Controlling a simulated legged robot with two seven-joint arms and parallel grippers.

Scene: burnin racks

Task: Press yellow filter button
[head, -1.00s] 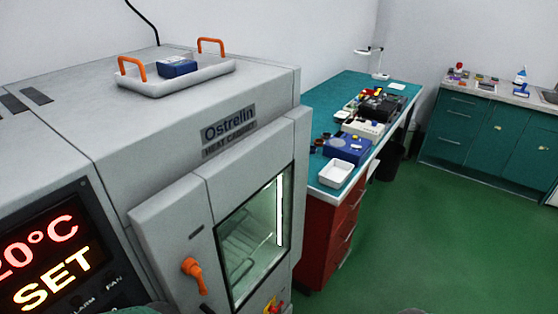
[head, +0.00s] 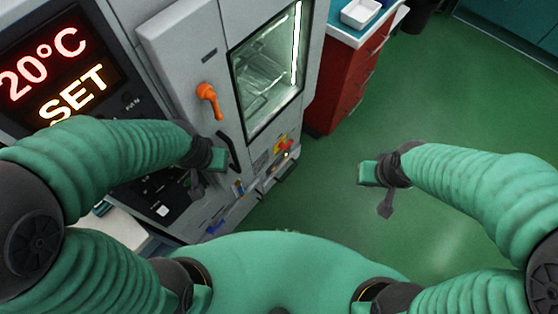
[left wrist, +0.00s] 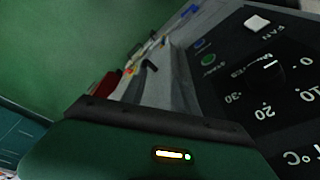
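The heat cabinet (head: 180,50) stands on the left, with a red and yellow control (head: 284,145) low on its front. I cannot make out a button labelled as the yellow filter one. The dark control panel (left wrist: 235,75) in the left wrist view has a white button (left wrist: 257,23), a green button (left wrist: 208,60), a blue one (left wrist: 200,43) and a dial (left wrist: 268,68). My left gripper (head: 196,188) hangs in front of the cabinet, near the panel; its fingers are too small and dark to read. My right gripper (head: 385,208) is over the open floor, apart from everything.
An orange handle (head: 208,100) sticks out beside the cabinet's glass door (head: 265,70). The display (head: 55,70) reads 20°C SET. A red drawer unit (head: 350,75) with a white tray (head: 360,13) on top stands behind. The green floor (head: 450,110) at right is clear.

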